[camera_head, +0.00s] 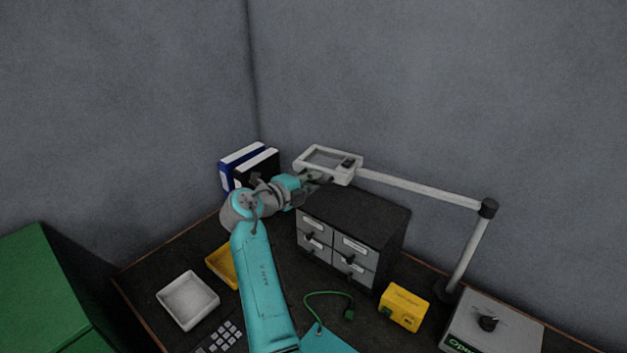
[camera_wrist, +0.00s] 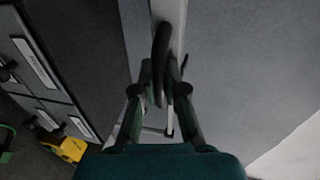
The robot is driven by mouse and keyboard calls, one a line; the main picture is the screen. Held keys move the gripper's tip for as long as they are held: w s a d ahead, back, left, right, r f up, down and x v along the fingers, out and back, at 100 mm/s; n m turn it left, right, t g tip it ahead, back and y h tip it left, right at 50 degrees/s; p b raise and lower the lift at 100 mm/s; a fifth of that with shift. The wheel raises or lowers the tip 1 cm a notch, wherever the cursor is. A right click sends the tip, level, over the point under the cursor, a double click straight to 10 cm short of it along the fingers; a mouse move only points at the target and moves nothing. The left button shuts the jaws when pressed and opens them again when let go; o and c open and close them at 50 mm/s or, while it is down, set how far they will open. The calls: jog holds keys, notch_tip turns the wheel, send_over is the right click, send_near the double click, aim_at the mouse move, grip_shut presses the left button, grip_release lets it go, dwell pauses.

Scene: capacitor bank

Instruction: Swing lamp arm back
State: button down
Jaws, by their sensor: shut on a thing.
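The lamp has a pale rectangular frame head (camera_head: 345,174) on a long light arm (camera_head: 420,188), which runs right to a black joint on an upright post (camera_head: 470,252). The head hangs above the drawer cabinet. My gripper (camera_head: 318,179) is at the near underside of the lamp head. In the wrist view my gripper (camera_wrist: 161,92) is shut on a dark curved handle (camera_wrist: 161,45) in front of a pale bar of the lamp. The handle's lower part lies between the fingers. In the head view the grip is small and partly hidden.
A dark cabinet with grey drawers (camera_head: 352,247) stands below the lamp head. Binders (camera_head: 245,160) stand in the back corner. A yellow box (camera_head: 403,306), a grey device with a knob (camera_head: 492,328) and a white tray (camera_head: 188,300) are on the bench.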

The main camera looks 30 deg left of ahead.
jog(key=c, duration=1.2)
grip_release()
jog(key=shift+w+d, duration=0.1)
jog(key=shift+w, duration=0.15)
jog(key=shift+r, duration=0.1)
jog(key=v, duration=1.2)
